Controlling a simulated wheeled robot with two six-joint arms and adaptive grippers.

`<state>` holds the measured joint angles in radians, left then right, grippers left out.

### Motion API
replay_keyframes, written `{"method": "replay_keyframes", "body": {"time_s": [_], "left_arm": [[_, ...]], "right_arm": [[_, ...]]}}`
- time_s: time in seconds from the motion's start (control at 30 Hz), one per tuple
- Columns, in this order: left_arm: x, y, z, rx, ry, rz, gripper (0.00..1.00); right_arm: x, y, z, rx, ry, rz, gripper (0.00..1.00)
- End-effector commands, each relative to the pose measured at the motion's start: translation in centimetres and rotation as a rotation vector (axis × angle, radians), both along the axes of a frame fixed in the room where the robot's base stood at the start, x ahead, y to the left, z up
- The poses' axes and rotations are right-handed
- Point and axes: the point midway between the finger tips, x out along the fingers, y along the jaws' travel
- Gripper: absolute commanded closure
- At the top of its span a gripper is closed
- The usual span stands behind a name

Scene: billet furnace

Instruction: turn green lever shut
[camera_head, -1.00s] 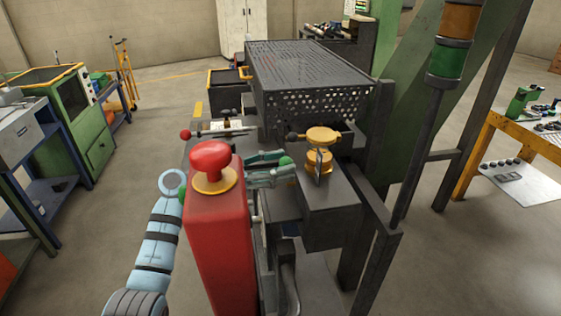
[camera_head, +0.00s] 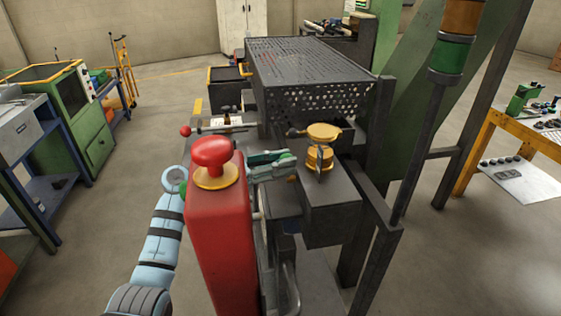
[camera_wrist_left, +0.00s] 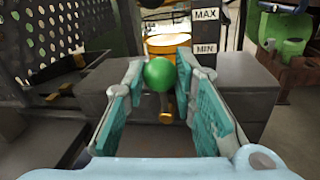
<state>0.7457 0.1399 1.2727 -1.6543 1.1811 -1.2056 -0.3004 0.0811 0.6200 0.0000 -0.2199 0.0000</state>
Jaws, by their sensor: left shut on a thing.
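The green lever shows as a round green knob (camera_wrist_left: 160,74) in the left wrist view. A yellow-capped fitting (camera_head: 321,135) stands on a dark box just right of the fingertips. My right gripper is out of view.
A red post (camera_head: 218,230) with a red mushroom button (camera_head: 212,152) stands close in front of my left arm. A perforated dark cover (camera_head: 312,65) lies behind the gripper. A red-knobbed rod (camera_head: 186,131) is to the left. A MAX/MIN plate (camera_wrist_left: 205,30) stands beyond the knob.

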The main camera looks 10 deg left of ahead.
Motion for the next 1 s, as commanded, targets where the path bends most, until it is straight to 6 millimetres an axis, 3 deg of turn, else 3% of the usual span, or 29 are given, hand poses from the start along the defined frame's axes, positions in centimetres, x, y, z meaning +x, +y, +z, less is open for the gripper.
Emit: {"method": "replay_keyframes", "body": {"time_s": [0.27, 0.7, 1.0], "left_arm": [[-0.6, -0.2, -0.6, 0.035, -0.11, 0.001, 1.0], [-2.3, -0.7, -1.4, 0.133, -0.414, 0.001, 1.0], [-3.0, -0.9, -1.5, 0.177, -0.547, -0.001, 1.0]], "right_arm": [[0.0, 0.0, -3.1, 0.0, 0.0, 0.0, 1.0], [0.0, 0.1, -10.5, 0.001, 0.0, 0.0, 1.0], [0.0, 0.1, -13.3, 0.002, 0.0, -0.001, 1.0]]}}
